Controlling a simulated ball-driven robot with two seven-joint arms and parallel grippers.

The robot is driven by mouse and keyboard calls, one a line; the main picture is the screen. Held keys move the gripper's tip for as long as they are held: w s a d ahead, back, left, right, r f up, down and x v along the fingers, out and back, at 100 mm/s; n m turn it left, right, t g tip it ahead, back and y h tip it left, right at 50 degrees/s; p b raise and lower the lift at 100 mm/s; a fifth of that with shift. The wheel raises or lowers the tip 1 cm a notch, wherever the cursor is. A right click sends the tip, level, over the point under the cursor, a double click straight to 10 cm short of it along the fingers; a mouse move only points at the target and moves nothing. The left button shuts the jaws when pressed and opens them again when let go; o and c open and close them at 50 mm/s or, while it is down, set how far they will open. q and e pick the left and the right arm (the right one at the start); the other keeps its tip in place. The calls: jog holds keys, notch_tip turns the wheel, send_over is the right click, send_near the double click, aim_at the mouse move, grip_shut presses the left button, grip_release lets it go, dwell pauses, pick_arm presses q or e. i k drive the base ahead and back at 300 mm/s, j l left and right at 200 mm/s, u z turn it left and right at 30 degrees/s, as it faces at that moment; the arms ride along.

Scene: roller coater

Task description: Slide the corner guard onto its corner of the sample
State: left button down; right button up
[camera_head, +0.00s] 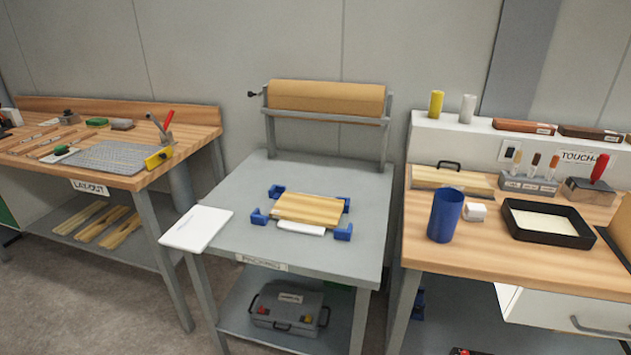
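The sample, a light wooden board (308,209), lies flat on the middle grey table. Several blue corner guards lie around it. One guard (276,191) is by its back left corner and another (346,204) is by its back right corner. A third guard (259,217) lies off the front left corner with a small gap. A further guard (343,233) lies off the front right corner, apart from the board. Whether the back guards touch the board is too small to tell. Neither of my grippers is in view.
A white block (301,228) lies along the board's front edge. A white sheet (197,229) lies at the left edge of the grey table (340,265). A brown paper roll (326,97) stands on a frame behind. A blue cup (446,214) and black tray (548,223) are on the right bench.

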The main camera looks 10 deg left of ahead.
aim_at(275, 192)
jog(key=j+z, duration=0.65)
jog(key=j, duration=0.2)
jog(key=j+z, duration=0.35)
jog(key=i+j, duration=0.05)
jog(key=j, duration=0.05)
